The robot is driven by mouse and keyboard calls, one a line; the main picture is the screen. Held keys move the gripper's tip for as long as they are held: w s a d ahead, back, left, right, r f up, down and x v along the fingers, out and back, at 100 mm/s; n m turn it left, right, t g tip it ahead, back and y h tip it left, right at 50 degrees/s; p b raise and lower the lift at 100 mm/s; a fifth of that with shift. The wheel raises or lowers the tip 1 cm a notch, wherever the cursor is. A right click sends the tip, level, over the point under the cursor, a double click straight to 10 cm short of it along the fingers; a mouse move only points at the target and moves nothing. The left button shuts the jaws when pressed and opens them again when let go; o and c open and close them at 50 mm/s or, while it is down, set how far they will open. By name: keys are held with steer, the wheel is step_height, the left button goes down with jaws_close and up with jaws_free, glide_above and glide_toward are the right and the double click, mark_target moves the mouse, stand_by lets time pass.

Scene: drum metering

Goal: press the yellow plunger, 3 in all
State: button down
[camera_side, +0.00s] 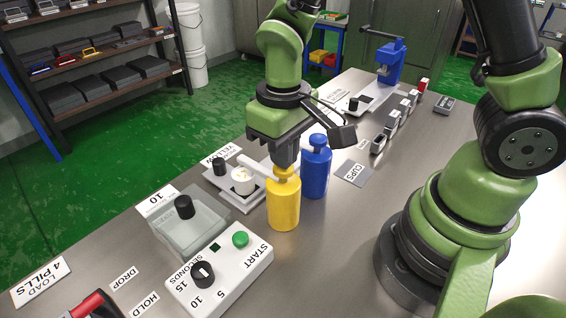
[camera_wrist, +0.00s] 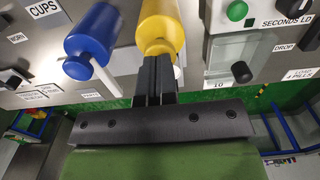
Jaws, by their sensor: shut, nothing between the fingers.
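The yellow plunger bottle (camera_side: 284,205) stands upright on the steel bench, with its yellow pump head on top. My gripper (camera_side: 287,168) is shut and empty, pointing down with its fingertips right at the pump head. In the wrist view the shut fingers (camera_wrist: 156,62) overlap the top of the yellow bottle (camera_wrist: 160,20); whether they touch the head or how far it is pressed I cannot tell. A white cup (camera_side: 243,181) stands on the plate beside the yellow bottle, near its spout.
A blue pump bottle (camera_side: 316,172) stands close behind the yellow one; it also shows in the wrist view (camera_wrist: 90,40). A START box (camera_side: 220,280) with a green button and a glass-covered unit (camera_side: 190,225) lie in front. Small grey cups (camera_side: 392,125) line the back right.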

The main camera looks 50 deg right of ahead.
steer(key=shift+r, duration=2.75)
steer(key=shift+f, duration=1.85)
steer(key=shift+f, duration=0.2)
steer(key=shift+f, duration=1.5)
steer(key=shift+r, duration=3.55)
